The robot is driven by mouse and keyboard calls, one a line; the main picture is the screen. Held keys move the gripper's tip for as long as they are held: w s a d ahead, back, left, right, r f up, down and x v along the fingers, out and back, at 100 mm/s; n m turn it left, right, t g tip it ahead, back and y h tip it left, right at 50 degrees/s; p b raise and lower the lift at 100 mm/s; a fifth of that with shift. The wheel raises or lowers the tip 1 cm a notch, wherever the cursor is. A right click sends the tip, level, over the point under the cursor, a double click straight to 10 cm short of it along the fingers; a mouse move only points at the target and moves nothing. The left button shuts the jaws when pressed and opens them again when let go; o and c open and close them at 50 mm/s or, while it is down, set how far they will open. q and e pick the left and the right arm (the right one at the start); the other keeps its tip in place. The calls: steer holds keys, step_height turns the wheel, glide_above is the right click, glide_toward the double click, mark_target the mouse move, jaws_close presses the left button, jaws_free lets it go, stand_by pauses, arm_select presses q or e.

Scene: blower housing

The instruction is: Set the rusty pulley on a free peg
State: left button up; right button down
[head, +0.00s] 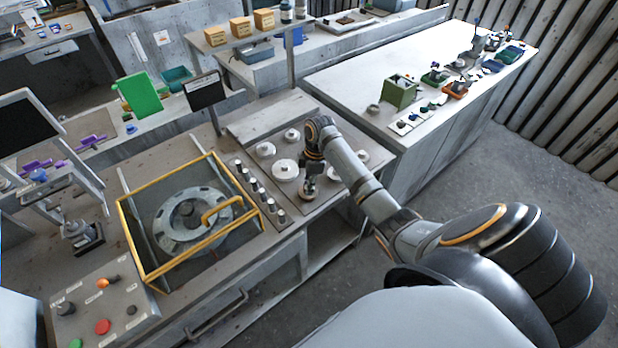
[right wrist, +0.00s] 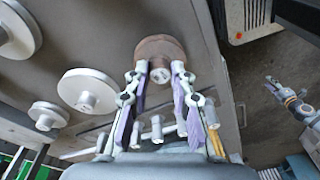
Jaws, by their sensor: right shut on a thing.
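In the right wrist view, the rusty brown pulley (right wrist: 160,49) is a round disc with a pale hub, between the two fingers of my right gripper (right wrist: 159,72), which is shut on it. In the head view my right gripper (head: 309,191) is low over the right side of the grey board, and the pulley is mostly hidden there. I cannot tell whether it touches the board. A row of short pegs with pale tops (head: 260,193) stands along the board's left part; they look bare. What looks like my left gripper (right wrist: 271,83) is small at the right wrist view's right edge.
Several silver pulleys lie on the board, including a large one (head: 285,169) left of my right gripper, also in the wrist view (right wrist: 88,90). A yellow frame (head: 131,233) surrounds a round housing (head: 190,215) left of the pegs. A white table (head: 345,84) stands behind.

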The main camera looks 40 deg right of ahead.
steer(key=c, duration=1.1)
jaws_free()
steer(key=shift+o, duration=0.2)
step_height(320, 180, up, 8)
steer(key=p, duration=0.8)
steer(key=shift+f, duration=0.25)
